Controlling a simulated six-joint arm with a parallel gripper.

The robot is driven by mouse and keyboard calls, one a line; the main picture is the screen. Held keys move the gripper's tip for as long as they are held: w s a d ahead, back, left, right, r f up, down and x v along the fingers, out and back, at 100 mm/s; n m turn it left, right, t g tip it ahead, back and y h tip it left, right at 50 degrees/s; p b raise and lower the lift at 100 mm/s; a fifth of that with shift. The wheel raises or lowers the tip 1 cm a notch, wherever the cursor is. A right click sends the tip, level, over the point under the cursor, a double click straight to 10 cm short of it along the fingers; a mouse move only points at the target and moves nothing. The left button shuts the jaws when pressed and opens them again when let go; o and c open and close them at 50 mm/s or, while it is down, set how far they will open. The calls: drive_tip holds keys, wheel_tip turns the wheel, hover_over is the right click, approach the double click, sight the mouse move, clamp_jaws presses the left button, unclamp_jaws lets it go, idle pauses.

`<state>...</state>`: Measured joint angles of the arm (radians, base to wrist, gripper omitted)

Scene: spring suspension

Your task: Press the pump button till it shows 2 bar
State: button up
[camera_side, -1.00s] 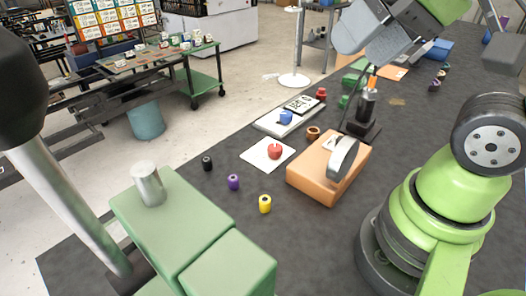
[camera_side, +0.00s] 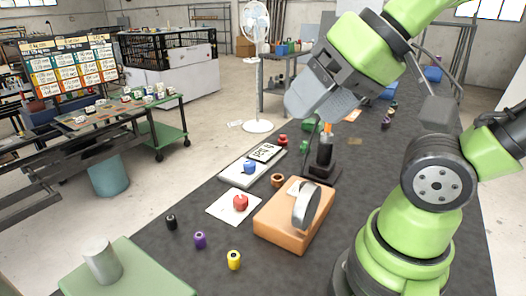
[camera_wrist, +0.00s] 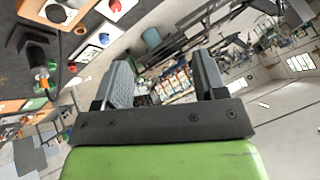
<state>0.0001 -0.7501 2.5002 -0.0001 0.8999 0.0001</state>
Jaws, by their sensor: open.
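A small blue button-like block (camera_side: 249,167) sits on a pale grey panel (camera_side: 236,178) on the dark table, beside a white display plate (camera_side: 265,152) with dark markings too small to read. The blue block also shows at the upper left of the wrist view (camera_wrist: 103,39), near the display plate (camera_wrist: 88,53). I cannot tell for certain that it is the pump button. My gripper (camera_side: 308,106) hangs in the air above the table, to the right of the panel and apart from it. In the wrist view its two grey fingers (camera_wrist: 165,85) are spread with nothing between them.
A red knob (camera_side: 240,202) sits on a white sheet. An orange block (camera_side: 275,231) bears a grey disc (camera_side: 307,205). A black upright device (camera_side: 325,155) stands behind it. Black, purple and yellow cylinders (camera_side: 233,260) stand near the front; the table between them is clear.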

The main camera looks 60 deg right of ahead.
clamp_jaws()
idle(1.5)
